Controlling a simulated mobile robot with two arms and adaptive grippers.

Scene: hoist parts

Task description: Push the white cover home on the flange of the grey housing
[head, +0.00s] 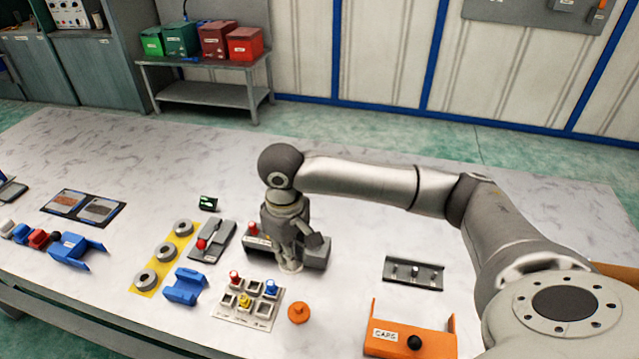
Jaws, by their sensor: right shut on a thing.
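My right gripper (290,257) points down over the table, at the end of the arm that comes in from the right. It is shut on a small whitish piece, probably the white cover (291,268), which shows only as a pale rim at the fingertips. A dark grey block, likely the grey housing (317,254), stands right beside and behind the fingers, and its middle is hidden by the gripper. I cannot tell whether the cover touches the flange or how it is seated. My left gripper is out of view.
A tray of coloured pegs (232,315) and an orange knobbed disc (299,314) lie in front. A grey fixture with a red knob (218,240) is left. A grey rail (413,271) and an orange CAPS bin (440,343) are right. The table behind is clear.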

